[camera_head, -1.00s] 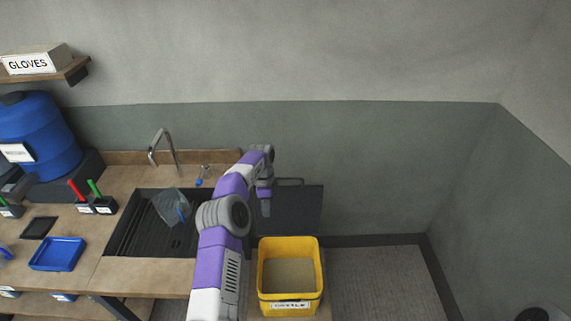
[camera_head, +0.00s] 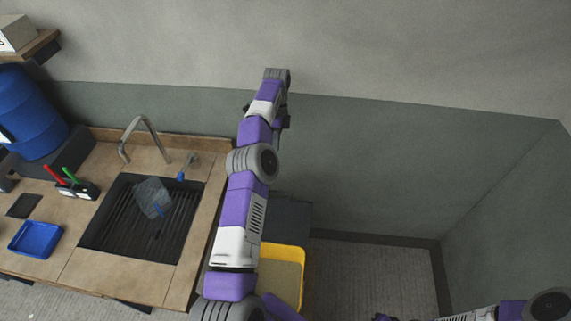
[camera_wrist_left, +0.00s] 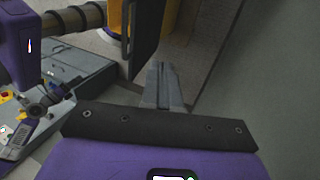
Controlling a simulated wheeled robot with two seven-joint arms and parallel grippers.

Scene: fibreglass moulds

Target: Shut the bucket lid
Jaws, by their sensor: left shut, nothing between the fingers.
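The yellow bucket (camera_head: 287,276) stands on the floor right of the sink bench, partly hidden by my left arm. Its dark lid (camera_head: 291,218) stands open at the bucket's far side. My left gripper (camera_head: 280,134) is beyond the lid, near the back wall, partly hidden by its own arm. In the left wrist view, its fingers (camera_wrist_left: 163,84) are shut and empty. The lid (camera_wrist_left: 146,32) shows edge-on there with a handle, and a piece of the yellow bucket (camera_wrist_left: 115,18) is behind it. My right gripper (camera_head: 384,317) barely shows at the bottom edge; its jaws cannot be made out.
The bench holds a sink (camera_head: 140,225) with a clear item in it, a tap (camera_head: 140,135), a blue tray (camera_head: 36,239) and a blue drum (camera_head: 30,115). The back wall is close behind my left gripper. Floor (camera_head: 370,275) right of the bucket is clear.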

